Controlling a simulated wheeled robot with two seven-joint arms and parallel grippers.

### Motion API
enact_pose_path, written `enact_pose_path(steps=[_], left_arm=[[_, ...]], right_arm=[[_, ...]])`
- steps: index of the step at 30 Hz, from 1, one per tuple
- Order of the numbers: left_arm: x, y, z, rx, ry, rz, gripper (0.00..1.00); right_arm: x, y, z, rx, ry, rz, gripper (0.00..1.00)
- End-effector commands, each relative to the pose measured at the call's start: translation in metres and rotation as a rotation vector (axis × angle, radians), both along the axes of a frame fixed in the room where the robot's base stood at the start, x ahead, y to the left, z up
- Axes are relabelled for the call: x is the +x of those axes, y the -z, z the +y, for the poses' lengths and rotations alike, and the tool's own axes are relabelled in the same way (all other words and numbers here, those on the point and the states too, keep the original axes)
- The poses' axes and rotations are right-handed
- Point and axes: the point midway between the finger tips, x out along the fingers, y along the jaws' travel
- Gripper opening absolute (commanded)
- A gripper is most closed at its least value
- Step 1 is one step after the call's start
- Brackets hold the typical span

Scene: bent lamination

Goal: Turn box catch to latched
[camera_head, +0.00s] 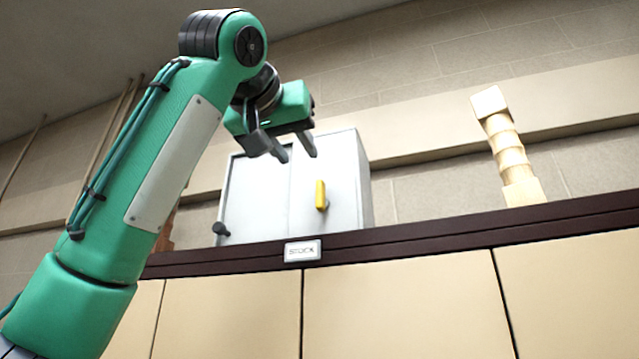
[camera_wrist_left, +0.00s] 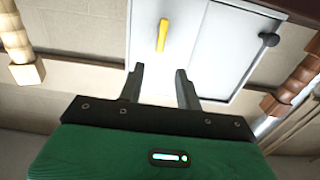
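A light grey metal box (camera_head: 257,195) with a two-panel front stands on the dark ledge. A yellow catch (camera_head: 321,195) sits on its right panel, its long side roughly upright. It also shows in the left wrist view (camera_wrist_left: 162,35), where the picture is turned over. My left gripper (camera_head: 296,153) is in front of the upper part of the box. Its two fingers are spread with nothing between them, and in the left wrist view (camera_wrist_left: 159,75) they point toward the box, apart from the catch. My right gripper is in neither view.
A dark round knob (camera_head: 221,229) stands out at the box's lower left. A pale stacked wooden column (camera_head: 508,150) stands to the right on the dark ledge (camera_head: 420,237). A small label reading STOCK (camera_head: 302,251) is on the ledge front. Pale cabinet panels lie below.

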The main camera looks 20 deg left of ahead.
Motion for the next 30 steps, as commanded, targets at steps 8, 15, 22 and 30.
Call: enact_pose_path(steps=[8,15,22,30], left_arm=[[0.062,-0.005,-0.001,-0.001,-0.002,0.005,0.35],[0.097,-0.004,-0.003,0.000,-0.001,0.002,0.35],[0.109,-0.001,-0.004,-0.001,0.000,0.001,0.35],[0.110,0.000,-0.004,-0.001,0.000,0.001,0.31]], right_arm=[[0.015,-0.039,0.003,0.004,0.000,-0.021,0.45],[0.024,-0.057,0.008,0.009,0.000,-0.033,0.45],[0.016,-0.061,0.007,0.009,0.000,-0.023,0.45],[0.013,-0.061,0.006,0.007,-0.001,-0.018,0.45]])
